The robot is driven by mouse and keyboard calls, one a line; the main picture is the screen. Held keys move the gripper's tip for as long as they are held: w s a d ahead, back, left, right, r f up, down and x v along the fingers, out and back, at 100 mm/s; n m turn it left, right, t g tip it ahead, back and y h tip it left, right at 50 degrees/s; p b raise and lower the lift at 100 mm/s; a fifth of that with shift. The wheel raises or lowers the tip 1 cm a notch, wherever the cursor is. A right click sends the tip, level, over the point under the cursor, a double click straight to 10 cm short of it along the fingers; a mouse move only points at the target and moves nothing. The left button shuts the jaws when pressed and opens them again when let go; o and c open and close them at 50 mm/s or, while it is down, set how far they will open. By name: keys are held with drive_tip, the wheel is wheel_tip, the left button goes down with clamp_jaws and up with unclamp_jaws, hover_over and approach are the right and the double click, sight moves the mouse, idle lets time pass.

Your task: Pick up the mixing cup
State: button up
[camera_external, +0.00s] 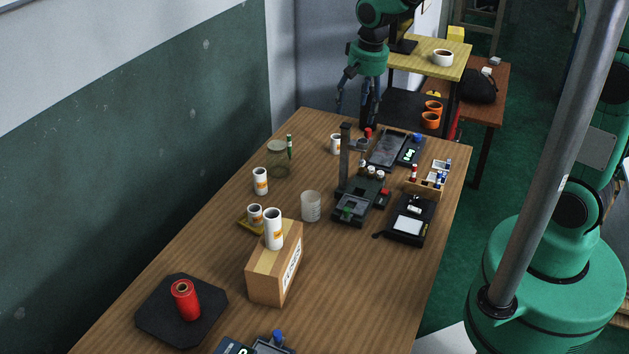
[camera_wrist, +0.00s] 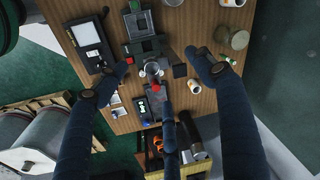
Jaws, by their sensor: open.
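The mixing cup is most likely the translucent pale cup (camera_external: 311,206) standing upright on the wooden table, left of the dark tower device. In the wrist view a pale round shape (camera_wrist: 173,2) cut by the top edge may be this cup; I cannot be sure. My gripper (camera_external: 358,108) is above the far end of the table, behind the tower, well away from the cup. In the wrist view its dark fingers (camera_wrist: 159,70) are spread wide with nothing between them held.
The tower device (camera_external: 352,200) stands close right of the cup. A cardboard box (camera_external: 264,280) with a white canister (camera_external: 273,228) on top is in front. A glass jar (camera_external: 278,162) and another canister (camera_external: 260,181) stand behind-left. The table's near right is clear.

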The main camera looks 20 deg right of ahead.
drive_tip(key=w+a+f, duration=0.1)
drive_tip(key=a+f, duration=0.5)
drive_tip(key=f, duration=0.1)
drive_tip(key=m+g, duration=0.1)
approach(311, 204)
drive_tip(key=w, duration=0.3)
drive_tip(key=shift+w+r+h, duration=0.2)
drive_tip(key=shift+r+h, duration=0.2)
drive_tip(key=shift+r, duration=0.05)
drive_tip(key=shift+d+f, duration=0.1)
drive_tip(key=shift+f+b, duration=0.95)
drive_tip(key=shift+f, duration=3.25)
drive_tip(key=shift+s+f+b, duration=0.1)
drive_tip(key=shift+f+b, duration=0.55)
drive_tip(key=shift+f, duration=1.9)
